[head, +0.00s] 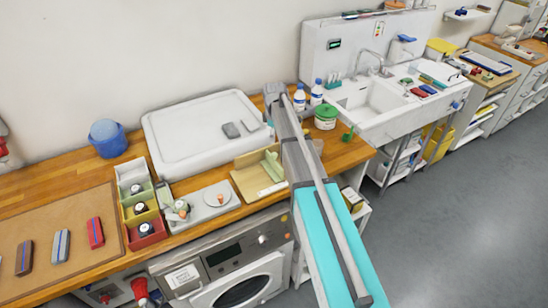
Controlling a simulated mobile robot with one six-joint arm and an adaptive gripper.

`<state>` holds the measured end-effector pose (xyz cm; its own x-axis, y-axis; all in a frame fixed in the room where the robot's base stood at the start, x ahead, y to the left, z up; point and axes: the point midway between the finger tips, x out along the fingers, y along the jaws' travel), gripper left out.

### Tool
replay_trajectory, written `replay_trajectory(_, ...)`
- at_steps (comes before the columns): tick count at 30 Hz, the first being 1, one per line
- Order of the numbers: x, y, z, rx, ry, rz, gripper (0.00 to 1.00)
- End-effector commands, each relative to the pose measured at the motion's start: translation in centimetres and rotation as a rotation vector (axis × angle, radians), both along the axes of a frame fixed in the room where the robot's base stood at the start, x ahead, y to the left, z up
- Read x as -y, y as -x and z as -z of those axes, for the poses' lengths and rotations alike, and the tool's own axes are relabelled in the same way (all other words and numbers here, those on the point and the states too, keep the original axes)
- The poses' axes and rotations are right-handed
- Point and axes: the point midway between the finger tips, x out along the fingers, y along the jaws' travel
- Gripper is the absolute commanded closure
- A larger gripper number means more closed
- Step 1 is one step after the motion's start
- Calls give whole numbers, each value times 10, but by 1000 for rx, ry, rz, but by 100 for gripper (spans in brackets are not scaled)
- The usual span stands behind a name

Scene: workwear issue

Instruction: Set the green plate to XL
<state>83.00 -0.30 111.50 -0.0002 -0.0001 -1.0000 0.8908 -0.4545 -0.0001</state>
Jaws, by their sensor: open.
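A column of small coloured compartments stands on the wooden counter at the left in the head view. The green plate (131,195) is in this column, behind the yellow plate (132,216) and the red plate (158,232). A dark and white round dial (137,188) sits on the green plate. The dial's letters and mark are too small to read, so its setting cannot be told. My arm crosses the middle of the picture, well to the right of the plates. I cannot make out my gripper's fingers.
A grey tray with a white dish (217,195) stands right of the plates. A large white basin (205,130) is behind. A brown board (60,230) with several coloured blocks lies at the left. A blue jar (107,138) stands near the wall. A washing machine (235,265) is below the counter.

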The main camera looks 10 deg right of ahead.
Motion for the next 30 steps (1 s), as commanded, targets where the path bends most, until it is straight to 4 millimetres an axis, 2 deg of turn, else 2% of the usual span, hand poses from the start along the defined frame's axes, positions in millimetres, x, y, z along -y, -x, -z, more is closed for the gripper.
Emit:
replay_trajectory(1, 0, 0, 8, 0, 0, 0, 26)
replay_trajectory(30, -1, 0, 81, 0, 0, -1, 26)
